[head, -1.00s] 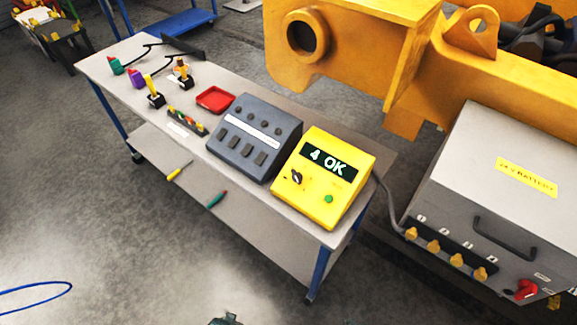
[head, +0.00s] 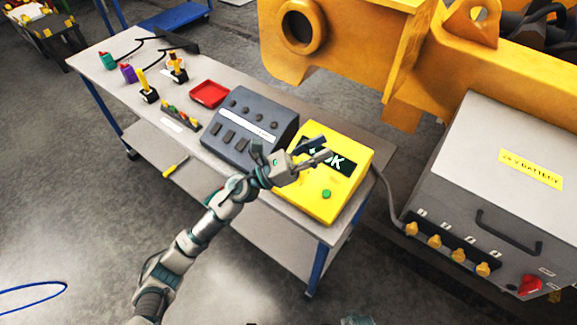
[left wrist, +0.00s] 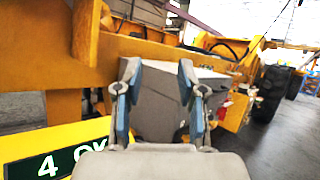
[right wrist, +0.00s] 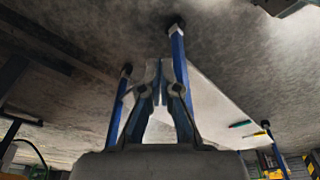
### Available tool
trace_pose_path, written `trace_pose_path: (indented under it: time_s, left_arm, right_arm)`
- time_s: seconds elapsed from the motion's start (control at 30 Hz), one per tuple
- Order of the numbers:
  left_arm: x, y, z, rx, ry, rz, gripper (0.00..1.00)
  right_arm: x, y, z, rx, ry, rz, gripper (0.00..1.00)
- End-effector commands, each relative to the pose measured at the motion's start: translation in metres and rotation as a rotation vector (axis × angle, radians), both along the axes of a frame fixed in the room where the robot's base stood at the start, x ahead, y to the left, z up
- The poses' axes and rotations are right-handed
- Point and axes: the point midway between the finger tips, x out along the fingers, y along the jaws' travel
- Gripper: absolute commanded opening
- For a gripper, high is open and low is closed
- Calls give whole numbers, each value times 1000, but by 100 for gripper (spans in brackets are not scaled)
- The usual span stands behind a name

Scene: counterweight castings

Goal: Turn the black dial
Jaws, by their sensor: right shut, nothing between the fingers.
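The yellow box (head: 313,205) stands at the near right end of the cart top, with a dark display (head: 342,165) and a green button (head: 326,194). My left gripper (head: 322,154) is over the upper left of its face, fingers apart with nothing between them. It hides the black dial and part of the display. In the left wrist view the open fingers (left wrist: 160,95) point past the box, and the display (left wrist: 50,165) reads "4 OK" at lower left. My right gripper (right wrist: 161,75) is shut and empty in the right wrist view, facing the cart's underside and blue legs.
A dark grey box (head: 255,121) with several knobs and switches stands left of the yellow box. A red tray (head: 209,94) and joysticks lie farther along the cart (head: 95,60). A yellow machine frame (head: 400,60) and a grey battery box (head: 500,160) stand right.

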Motion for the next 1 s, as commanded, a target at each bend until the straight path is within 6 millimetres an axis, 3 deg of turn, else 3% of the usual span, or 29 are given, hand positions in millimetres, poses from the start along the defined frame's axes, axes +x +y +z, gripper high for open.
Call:
trace_pose_path:
  time_s: [0.07, 0.17, 0.27, 0.3, 0.43, 0.53, 0.63, 0.77, 1.0]
  left_arm:
    - [-10, -22, -2, 275, -337, -63, 40]
    - [-7, -23, -25, 632, -720, -157, 40]
    - [15, 9, -45, 980, -1021, -266, 40]
    - [26, 28, -49, 1107, -1107, -312, 40]
    - [54, 91, -43, 1428, -1273, -448, 40]
    - [64, 123, -35, 1568, -1314, -522, 40]
    - [68, 136, -33, 1626, -1326, -560, 40]
    - [70, 132, -44, 1633, -1327, -569, 40]
    - [77, 109, -91, 1629, -1326, -568, 40]
  right_arm:
    - [-7, -1, -22, -2, 13, 2, 0]
    - [-16, -1, -48, -3, 24, 4, 0]
    - [-27, -3, -70, -4, 34, 6, 0]
    - [-31, -3, -78, -4, 37, 7, 0]
    - [-41, -4, -97, -6, 45, 9, 0]
    - [-46, -5, -104, -7, 48, 9, 0]
    - [-48, -5, -108, -6, 49, 10, 0]
    - [-48, -6, -108, -5, 49, 10, 0]
    - [-47, -6, -107, -4, 48, 10, 0]
